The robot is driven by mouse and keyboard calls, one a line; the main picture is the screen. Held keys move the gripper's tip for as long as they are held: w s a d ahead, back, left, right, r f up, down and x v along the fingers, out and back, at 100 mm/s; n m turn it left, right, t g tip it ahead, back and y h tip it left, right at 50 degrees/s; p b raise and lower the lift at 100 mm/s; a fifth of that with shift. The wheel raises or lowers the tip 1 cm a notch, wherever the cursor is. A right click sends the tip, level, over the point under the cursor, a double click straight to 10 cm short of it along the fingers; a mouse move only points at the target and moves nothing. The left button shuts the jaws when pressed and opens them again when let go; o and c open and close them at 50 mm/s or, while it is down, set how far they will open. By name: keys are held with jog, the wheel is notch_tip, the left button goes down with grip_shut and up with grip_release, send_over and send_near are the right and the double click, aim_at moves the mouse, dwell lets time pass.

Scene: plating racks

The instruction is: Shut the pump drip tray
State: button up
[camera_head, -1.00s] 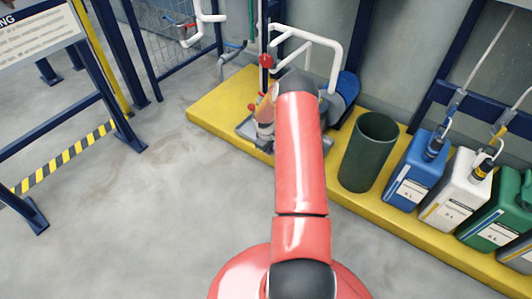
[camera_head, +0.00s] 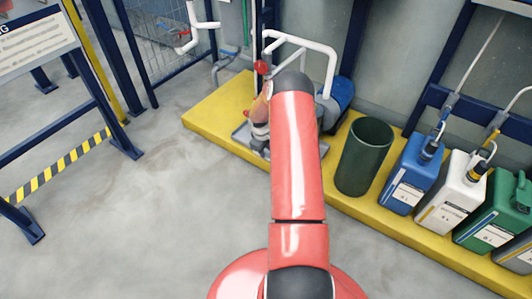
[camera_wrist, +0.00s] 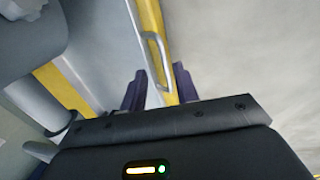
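The pump drip tray (camera_head: 240,134) is a shallow grey metal tray at the front of the yellow plinth, left of my arm in the head view. My arm hides much of it, so how far out it sits cannot be told. In the wrist view a silver loop handle (camera_wrist: 148,50) stands out by the yellow edge, seemingly on the tray's front. My gripper (camera_wrist: 158,83) has its two dark fingers apart, one on each side of the handle's near end. No grip on the handle shows. My gripper is not clearly visible in the head view.
The yellow plinth (camera_head: 205,117) carries the pump with its blue motor (camera_head: 342,92) and white pipes. A dark green bin (camera_head: 365,160) and several canisters (camera_head: 408,170) stand to the right. A sign frame (camera_head: 85,75) stands left. The grey floor in front is clear.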

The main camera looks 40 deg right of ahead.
jog(key=shift+s+a+r, duration=0.1)
jog(key=shift+a+r, duration=0.1)
jog(key=shift+r, duration=0.9)
jog(key=shift+s+a+r, duration=0.1)
jog(key=shift+a+r, duration=0.05)
jog(key=shift+r, duration=0.95)
jog(key=s+a+r+t+p, duration=0.15)
jog(key=a+r, duration=0.35)
jog(key=r, duration=0.5)
jog(key=s+a+r+m+h+p, duration=0.15)
jog(key=a+r, duration=0.25)
jog(key=r, duration=0.6)
jog(key=s+a+r+y+p, duration=0.15)
jog(key=a+r, duration=0.35)
jog(key=r, duration=0.5)
jog(key=s+a+r+m+t+p, duration=0.1)
jog(key=s+a+r+t+p, duration=0.1)
jog(key=s+a+r, duration=0.85)
jog(key=s+a+r+y+p, duration=0.1)
jog(key=s+a+r, duration=0.1)
jog(key=s, duration=0.5)
jog(key=s+a+r+m+t+y, duration=0.1)
jog(key=s+a+r, duration=0.2)
jog(key=s, duration=0.5)
jog(key=shift+a+p, duration=0.25)
jog(key=shift+p, duration=0.1)
jog(key=shift+s, duration=0.1)
